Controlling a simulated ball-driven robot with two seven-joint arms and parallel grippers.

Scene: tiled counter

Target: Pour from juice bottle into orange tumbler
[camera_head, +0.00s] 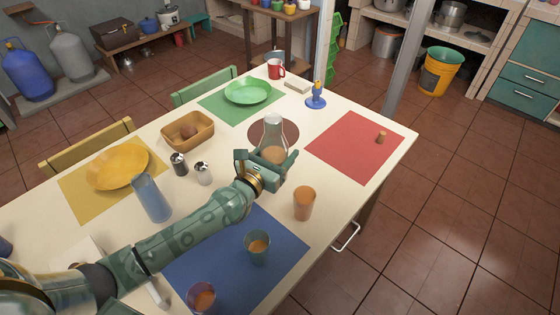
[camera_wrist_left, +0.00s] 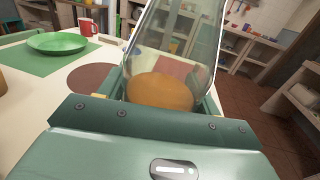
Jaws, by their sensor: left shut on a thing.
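The juice bottle (camera_head: 274,136) is a clear glass carafe with orange-brown juice low in it. My left gripper (camera_head: 274,168) is shut around its lower body and holds it roughly upright. In the left wrist view the bottle (camera_wrist_left: 163,88) stands between the jaws, its top cut off by the frame. Whether its base clears the table is hidden by the gripper. The orange tumbler (camera_head: 304,204) stands upright on the bare table, right of and nearer than the gripper, apart from it. Whether it contains juice I cannot tell. My right gripper is not in view.
A brown round mat (camera_head: 290,128) lies behind the bottle. A teal tumbler (camera_head: 257,249) and a purplish tumbler (camera_head: 201,298), both with juice, stand on the blue mat (camera_head: 215,255). A cork (camera_head: 381,137) is on the red mat (camera_head: 345,150). Shakers (camera_head: 204,174) stand left of the gripper.

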